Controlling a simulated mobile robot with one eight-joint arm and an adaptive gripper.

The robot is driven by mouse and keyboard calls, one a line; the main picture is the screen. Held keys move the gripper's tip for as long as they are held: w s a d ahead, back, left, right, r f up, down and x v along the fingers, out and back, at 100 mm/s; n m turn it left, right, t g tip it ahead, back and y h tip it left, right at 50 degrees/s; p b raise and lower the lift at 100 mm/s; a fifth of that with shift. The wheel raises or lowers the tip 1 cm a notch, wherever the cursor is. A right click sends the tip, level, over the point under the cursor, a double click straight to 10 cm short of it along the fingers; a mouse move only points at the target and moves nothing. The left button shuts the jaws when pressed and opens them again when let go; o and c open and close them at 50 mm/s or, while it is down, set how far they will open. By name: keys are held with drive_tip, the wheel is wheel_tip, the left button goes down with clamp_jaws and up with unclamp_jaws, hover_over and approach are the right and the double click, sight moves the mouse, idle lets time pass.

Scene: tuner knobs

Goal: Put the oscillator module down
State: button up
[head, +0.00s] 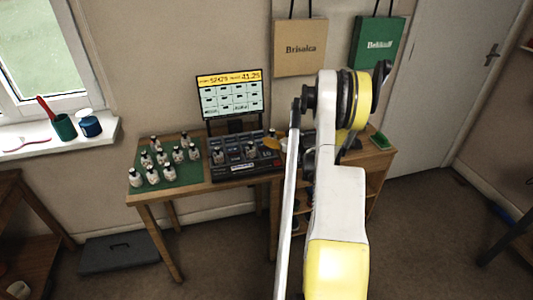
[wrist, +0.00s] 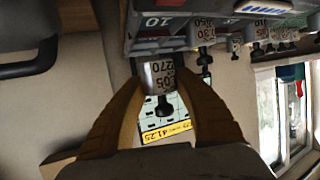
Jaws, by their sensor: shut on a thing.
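My gripper (wrist: 160,88) is shut on a small module with a light, numbered label (wrist: 160,72) and a black knob (wrist: 164,106). In the wrist view the module sits between the two orange-brown fingers, close to the edge of the dark grey rack (wrist: 152,42). Whether it touches the rack cannot be told. In the head view an orange finger shows at the right part of the rack (head: 232,172), and my arm covers the area beside it. Other modules (head: 250,153) stand in the rack. Which one is the oscillator cannot be read.
Several similar modules (head: 152,176) stand on a green mat (head: 185,177) at the table's left. A screen (head: 230,97) stands behind the rack. A green object (head: 380,140) lies on the right side unit. Two bags hang on the wall behind.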

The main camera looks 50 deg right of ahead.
sight(266, 154)
drive_tip(key=shift+w+a+f+b, duration=0.2)
drive_tip(key=shift+w+f, duration=0.25)
drive_tip(key=shift+w, duration=0.15)
drive_tip(key=shift+w+a+f+b, duration=0.2)
drive_tip(key=shift+w+f, duration=0.2)
drive_tip(key=shift+w, duration=0.2)
drive_tip(key=shift+f+b, duration=0.95)
drive_tip(key=shift+f, duration=0.9)
drive_tip(key=shift+f, duration=0.2)
drive_tip(key=o, duration=0.9)
drive_tip(key=shift+r, duration=0.1)
